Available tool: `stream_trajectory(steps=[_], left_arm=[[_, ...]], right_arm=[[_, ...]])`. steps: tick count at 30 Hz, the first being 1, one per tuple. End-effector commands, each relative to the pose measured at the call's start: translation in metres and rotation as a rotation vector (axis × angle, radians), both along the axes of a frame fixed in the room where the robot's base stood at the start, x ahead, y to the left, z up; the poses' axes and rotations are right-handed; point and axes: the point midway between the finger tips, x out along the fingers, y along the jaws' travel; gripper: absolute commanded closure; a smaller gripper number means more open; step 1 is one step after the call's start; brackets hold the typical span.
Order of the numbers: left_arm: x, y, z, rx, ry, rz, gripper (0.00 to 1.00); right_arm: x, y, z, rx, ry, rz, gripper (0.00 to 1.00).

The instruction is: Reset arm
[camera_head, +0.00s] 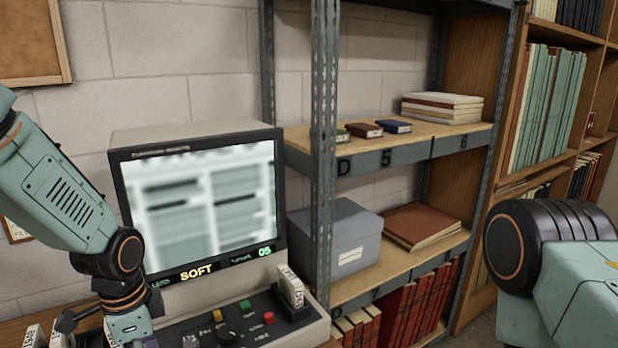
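My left arm comes in from the left and bends down at a black joint. The wrist end of my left gripper (130,328) is at the bottom edge, in front of the left part of a control console (312,328). Its fingers are cut off or hidden, so I cannot tell whether it is open or shut. My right arm shows at the right edge as a black ribbed joint and a pale green link. Its gripper is out of view.
A monitor (200,200) on the console shows a blurred page and "SOFT". A white labelled cartridge (290,288) stands upright in a black holder. A metal shelf (325,150) holds books and a grey box (335,235). A wooden bookcase (485,75) stands at right.

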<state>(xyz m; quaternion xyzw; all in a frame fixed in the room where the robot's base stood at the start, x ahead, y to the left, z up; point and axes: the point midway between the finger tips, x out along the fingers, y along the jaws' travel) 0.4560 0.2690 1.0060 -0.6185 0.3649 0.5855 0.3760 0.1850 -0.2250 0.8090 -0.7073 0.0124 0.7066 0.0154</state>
Motion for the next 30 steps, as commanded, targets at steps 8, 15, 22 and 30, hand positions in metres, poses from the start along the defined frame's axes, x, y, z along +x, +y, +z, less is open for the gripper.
stream_trajectory(steps=[8,15,22,30], left_arm=[[0.027,-0.014,-0.005,-0.090,-0.173,0.285,0.44],[0.008,-0.032,-0.067,-0.208,-0.257,0.635,0.44],[-0.080,-0.039,-0.185,-0.246,-0.227,1.029,0.44],[-0.211,-0.038,-0.280,-0.110,-0.067,1.158,0.44]], right_arm=[[0.000,0.000,-0.001,0.000,0.000,0.000,0.52],[0.000,0.000,-0.020,0.000,0.000,0.000,0.52],[0.000,0.000,-0.062,0.000,0.000,0.000,0.52],[0.000,0.000,-0.102,0.000,0.000,0.000,0.52]])
